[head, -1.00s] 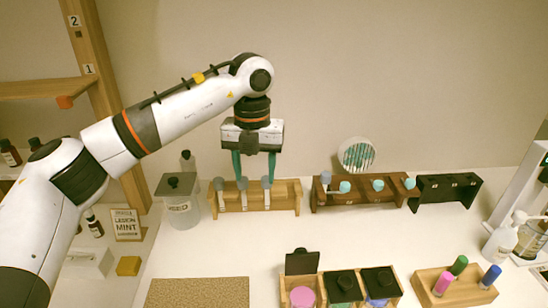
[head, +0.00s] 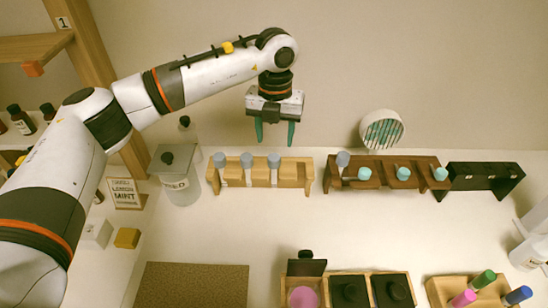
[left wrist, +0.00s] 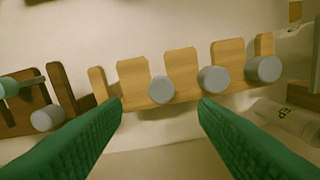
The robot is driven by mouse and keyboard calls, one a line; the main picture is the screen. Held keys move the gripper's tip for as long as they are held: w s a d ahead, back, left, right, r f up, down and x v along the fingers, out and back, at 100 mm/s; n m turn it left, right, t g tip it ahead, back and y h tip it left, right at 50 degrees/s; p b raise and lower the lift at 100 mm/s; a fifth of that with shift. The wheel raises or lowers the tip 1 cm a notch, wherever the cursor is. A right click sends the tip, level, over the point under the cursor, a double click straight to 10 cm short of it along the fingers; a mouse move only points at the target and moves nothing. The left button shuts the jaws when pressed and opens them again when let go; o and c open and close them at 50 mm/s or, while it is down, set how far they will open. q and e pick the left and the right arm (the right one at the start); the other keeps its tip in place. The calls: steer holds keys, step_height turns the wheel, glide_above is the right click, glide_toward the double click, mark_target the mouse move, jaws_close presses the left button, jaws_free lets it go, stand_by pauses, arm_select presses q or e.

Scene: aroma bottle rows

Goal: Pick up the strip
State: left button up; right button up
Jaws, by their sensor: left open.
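A round white holder (head: 381,129) with thin pale green strips (head: 383,133) inside stands behind the dark brown rack in the head view. No single loose strip shows on the table. My left gripper (head: 275,138) is open, with green fingers pointing down and nothing between them. It hangs above and behind the light wooden rack (head: 296,175), left of the strip holder. In the left wrist view the open fingers (left wrist: 160,104) frame the light rack's middle (left wrist: 182,72); the strip holder does not show there. My right gripper is not in view.
The light rack holds grey-capped bottles (head: 247,160). The brown rack (head: 327,183) holds one grey-capped and several teal-capped bottles (head: 403,173). A black rack (head: 484,178) stands to the right, a clear jar (head: 178,185) to the left. The table's middle is clear; boxes line the front.

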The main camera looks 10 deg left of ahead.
mark_target(274, 157)
arm_select(q)
steer(key=shift+f, duration=0.35)
step_height(274, 157, down, 4)
steer(key=shift+s+a+r+p, duration=0.15)
steer(key=shift+r+p, duration=0.1)
steer(key=shift+p, duration=1)
steer(key=shift+f, duration=0.65)
steer(key=c, duration=0.9)
steer(key=shift+r, duration=0.1)
step_height(274, 157, up, 18)
steer(key=b, duration=0.4)
